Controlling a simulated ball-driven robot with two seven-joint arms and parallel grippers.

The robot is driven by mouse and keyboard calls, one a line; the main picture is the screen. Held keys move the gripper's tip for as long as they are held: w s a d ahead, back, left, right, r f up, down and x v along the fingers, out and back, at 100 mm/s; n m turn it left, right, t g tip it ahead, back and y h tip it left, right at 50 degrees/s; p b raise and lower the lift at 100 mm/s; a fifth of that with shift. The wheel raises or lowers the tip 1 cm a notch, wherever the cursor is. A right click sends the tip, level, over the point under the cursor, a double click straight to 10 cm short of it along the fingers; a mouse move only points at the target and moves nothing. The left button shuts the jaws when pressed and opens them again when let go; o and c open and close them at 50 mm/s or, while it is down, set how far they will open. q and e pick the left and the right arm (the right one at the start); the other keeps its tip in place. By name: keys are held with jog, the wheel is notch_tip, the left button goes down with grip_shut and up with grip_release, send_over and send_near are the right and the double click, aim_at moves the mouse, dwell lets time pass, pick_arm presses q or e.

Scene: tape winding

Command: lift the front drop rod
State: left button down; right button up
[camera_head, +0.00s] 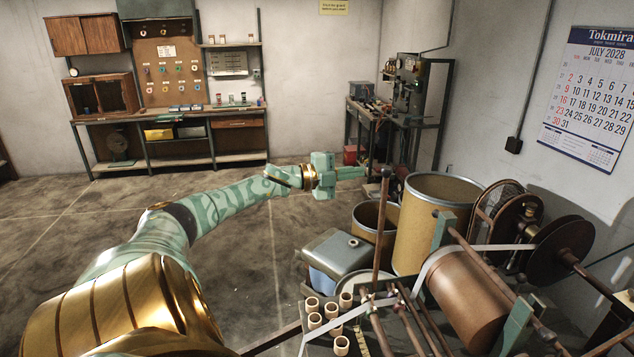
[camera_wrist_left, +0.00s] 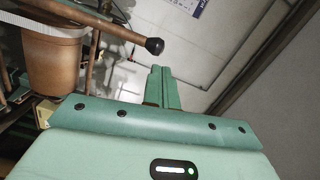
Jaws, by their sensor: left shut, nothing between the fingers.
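An upright brown rod (camera_head: 380,235) with a dark knob on top, which I take to be the front drop rod, rises from the winding machine's near end. My left gripper (camera_head: 366,173) reaches in from the left, its fingertips just left of the knob at about its height. In the left wrist view a brown rod (camera_wrist_left: 115,30) with a black knob enters from upper left. The shut, empty fingers (camera_wrist_left: 163,72) are just below the knob in that picture, with a small gap showing. My right gripper is in neither view.
The machine carries a large copper-brown roller (camera_head: 465,295) with a pale tape band. Several small tan rings (camera_head: 331,310) stand beside the rod's foot. The floor at left is open.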

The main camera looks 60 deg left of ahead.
pick_arm(q)
jog(key=d+p+v, duration=0.1)
jog(key=p+v, duration=0.1)
jog(key=v, duration=0.8)
jog(key=shift+s+d+r+p, duration=0.15)
jog(key=shift+p, duration=0.2)
